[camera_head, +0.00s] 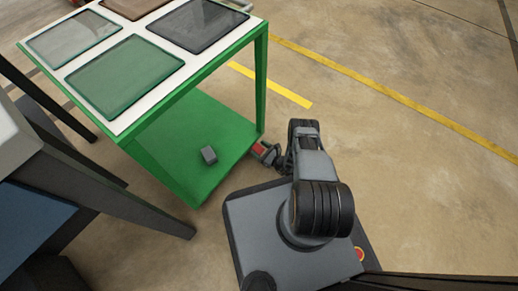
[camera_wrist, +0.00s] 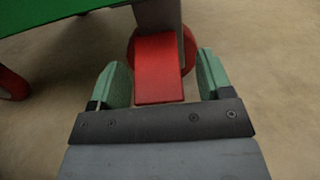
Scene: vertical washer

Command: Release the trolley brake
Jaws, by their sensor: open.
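The green trolley (camera_head: 190,150) stands left of my base in the head view, and its near right corner is by my arm. A red brake pedal (camera_wrist: 158,75) shows in the wrist view, in front of a red caster wheel (camera_wrist: 188,52) under a grey bracket. In the head view the red brake (camera_head: 259,148) is small at the trolley's lower corner. My gripper (camera_wrist: 162,76) is open, with one green fingertip on each side of the pedal and a gap on both sides. It also shows small by that corner in the head view (camera_head: 268,154).
The trolley's top holds several glass-like panels (camera_head: 125,75). A dark-legged table (camera_head: 110,195) stands at the left. The floor (camera_head: 420,140) with yellow lines is clear to the right.

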